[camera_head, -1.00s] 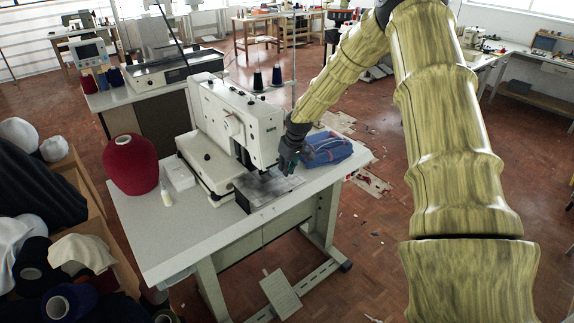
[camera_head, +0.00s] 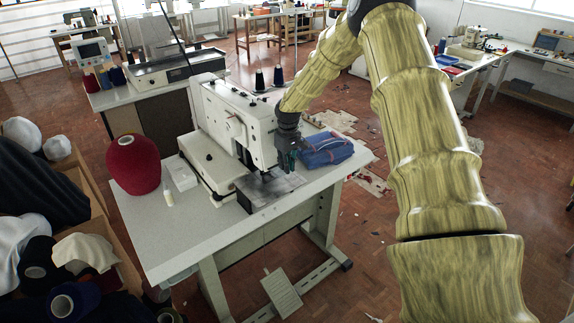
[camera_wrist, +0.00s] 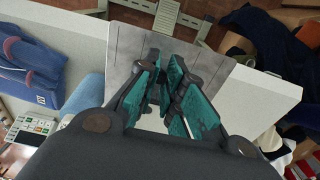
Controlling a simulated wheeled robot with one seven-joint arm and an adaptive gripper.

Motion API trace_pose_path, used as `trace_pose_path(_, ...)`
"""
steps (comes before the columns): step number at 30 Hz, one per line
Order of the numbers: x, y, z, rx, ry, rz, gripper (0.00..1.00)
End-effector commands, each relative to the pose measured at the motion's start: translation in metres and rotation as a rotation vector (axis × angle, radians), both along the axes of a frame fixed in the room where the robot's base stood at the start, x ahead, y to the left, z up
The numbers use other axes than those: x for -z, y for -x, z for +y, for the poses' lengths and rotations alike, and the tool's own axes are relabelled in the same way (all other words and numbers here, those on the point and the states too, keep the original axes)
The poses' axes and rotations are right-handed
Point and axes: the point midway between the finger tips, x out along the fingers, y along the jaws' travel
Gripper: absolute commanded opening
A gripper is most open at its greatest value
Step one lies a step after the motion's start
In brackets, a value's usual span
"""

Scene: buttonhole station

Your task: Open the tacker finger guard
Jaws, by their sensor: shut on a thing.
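The white tacker (camera_head: 238,125) stands on the pale table, with a grey metal work plate (camera_head: 272,187) under its head. My gripper (camera_head: 284,162) is at the right front of the head, low over the plate. In the wrist view, its teal-padded fingers (camera_wrist: 170,98) are close together above the plate (camera_wrist: 124,40). They are shut on a small dark part, mostly hidden between the pads, which seems to be the finger guard. I cannot tell the guard's shape or how far it is open.
A blue pouch (camera_head: 326,149) lies close to the right of my gripper. A red thread cone (camera_head: 133,164), a white box (camera_head: 181,173) and a small bottle (camera_head: 167,194) stand left of the tacker. The table's front left (camera_head: 190,235) is clear.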

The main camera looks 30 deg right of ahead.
Motion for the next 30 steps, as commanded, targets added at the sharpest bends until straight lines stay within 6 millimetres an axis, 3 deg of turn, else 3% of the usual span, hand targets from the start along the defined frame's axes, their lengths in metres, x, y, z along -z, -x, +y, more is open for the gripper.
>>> trace_pose_path(1,0.001,0.0,0.0,0.0,0.0,0.0,0.0)
trace_pose_path(3,0.001,0.0,0.0,0.0,0.0,0.0,0.19)
trace_pose_path(6,0.001,0.0,0.0,0.0,0.0,0.0,0.35)
trace_pose_path(19,-0.007,0.0,0.0,0.0,0.0,-0.001,0.35)
trace_pose_path(30,-0.069,0.002,0.0,0.001,0.0,-0.003,0.35)
